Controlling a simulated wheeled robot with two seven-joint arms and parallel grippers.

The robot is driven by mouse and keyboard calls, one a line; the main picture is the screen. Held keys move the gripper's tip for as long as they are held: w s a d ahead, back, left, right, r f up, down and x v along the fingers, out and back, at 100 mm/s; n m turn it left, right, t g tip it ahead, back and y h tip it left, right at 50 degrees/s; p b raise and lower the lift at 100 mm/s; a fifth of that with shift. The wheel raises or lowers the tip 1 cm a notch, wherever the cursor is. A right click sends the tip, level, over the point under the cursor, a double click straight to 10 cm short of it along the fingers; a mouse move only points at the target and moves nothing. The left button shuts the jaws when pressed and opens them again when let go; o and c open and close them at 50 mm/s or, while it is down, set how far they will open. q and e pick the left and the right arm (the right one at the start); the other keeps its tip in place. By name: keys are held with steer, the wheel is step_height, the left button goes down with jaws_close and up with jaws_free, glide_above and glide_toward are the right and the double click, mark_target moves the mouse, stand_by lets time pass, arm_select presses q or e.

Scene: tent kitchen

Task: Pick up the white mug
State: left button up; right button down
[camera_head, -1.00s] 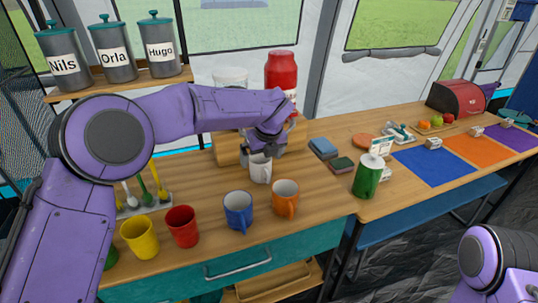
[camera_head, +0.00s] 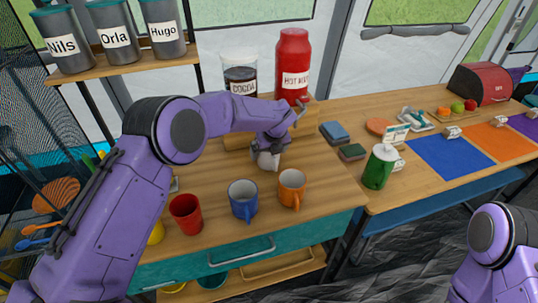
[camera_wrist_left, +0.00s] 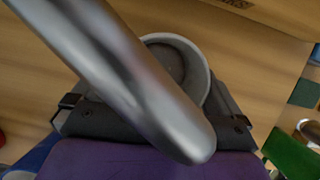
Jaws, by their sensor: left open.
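The white mug (camera_head: 266,161) stands on the wooden counter, behind the blue and orange mugs. My left gripper (camera_head: 266,149) is open and right at the mug, hiding much of it in the head view. In the left wrist view, the mug's pale round rim (camera_wrist_left: 203,62) shows from above, with a grey inside. A blurred silver bar crosses in front of it and hides part of the rim. I cannot tell whether the fingers touch the mug. My right gripper is out of view.
A blue mug (camera_head: 242,197), an orange mug (camera_head: 291,187) and a red cup (camera_head: 186,214) stand near the front edge. A cocoa jar (camera_head: 240,77) and a red flask (camera_head: 292,65) stand behind. A green canister (camera_head: 379,168) is to the right.

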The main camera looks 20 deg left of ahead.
arm_select(q)
steer(key=shift+s+r, duration=0.15)
steer(key=shift+s, duration=0.05)
steer(key=shift+s+r, duration=0.1)
steer(key=shift+c, duration=1.2)
steer(key=c, duration=0.8)
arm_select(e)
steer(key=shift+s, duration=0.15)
arm_select(q)
steer(key=shift+d, duration=0.1)
